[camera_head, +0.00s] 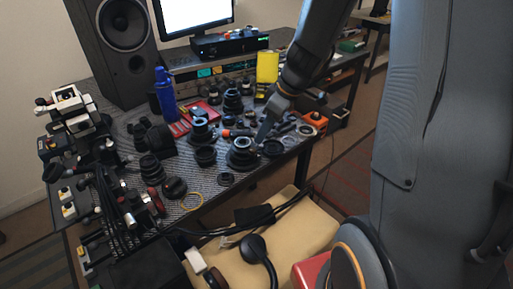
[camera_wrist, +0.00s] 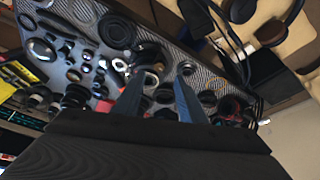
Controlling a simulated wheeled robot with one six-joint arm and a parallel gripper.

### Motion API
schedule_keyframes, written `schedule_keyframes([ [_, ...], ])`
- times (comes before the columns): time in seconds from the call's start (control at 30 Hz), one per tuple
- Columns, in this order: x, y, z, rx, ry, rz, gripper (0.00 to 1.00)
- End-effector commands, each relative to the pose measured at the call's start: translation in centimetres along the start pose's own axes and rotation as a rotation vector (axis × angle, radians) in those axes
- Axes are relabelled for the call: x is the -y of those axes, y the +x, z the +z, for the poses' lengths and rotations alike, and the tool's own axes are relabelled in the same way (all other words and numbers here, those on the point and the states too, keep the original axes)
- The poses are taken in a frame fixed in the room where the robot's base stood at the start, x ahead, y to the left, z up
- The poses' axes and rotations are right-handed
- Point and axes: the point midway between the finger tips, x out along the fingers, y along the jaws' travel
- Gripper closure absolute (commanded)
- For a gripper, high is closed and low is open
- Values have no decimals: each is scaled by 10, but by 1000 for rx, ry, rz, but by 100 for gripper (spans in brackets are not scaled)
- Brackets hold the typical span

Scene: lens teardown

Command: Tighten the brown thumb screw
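I cannot pick out the brown thumb screw in either view; the parts are small and crowded. My gripper (camera_head: 266,130) reaches down over the right part of the bench, beside a black lens barrel (camera_head: 242,153) with a pale ring on top. In the wrist view the two dark fingers of my gripper (camera_wrist: 158,78) stand apart with a gap between them. Nothing is held in the gap. Lens parts on the mat show beyond the fingertips, including a lens barrel (camera_wrist: 150,78). I cannot tell whether the fingers touch anything.
The patterned mat (camera_head: 222,190) is crowded with lens rings and barrels. A blue spray can (camera_head: 165,95), a yellow box (camera_head: 267,67) and a speaker (camera_head: 122,45) stand behind. An orange box (camera_head: 315,121) sits at the right edge. A beige chair (camera_head: 300,235) stands in front.

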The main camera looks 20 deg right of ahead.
Motion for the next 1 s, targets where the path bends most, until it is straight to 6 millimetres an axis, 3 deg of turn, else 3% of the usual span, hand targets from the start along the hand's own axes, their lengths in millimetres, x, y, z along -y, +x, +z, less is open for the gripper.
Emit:
schedule_keyframes([
  [0.17,-2,13,0,-5,-14,-2,63],
  [0.6,-2,71,0,-4,-11,-1,63],
  [1.0,-2,79,0,-4,-12,1,63],
])
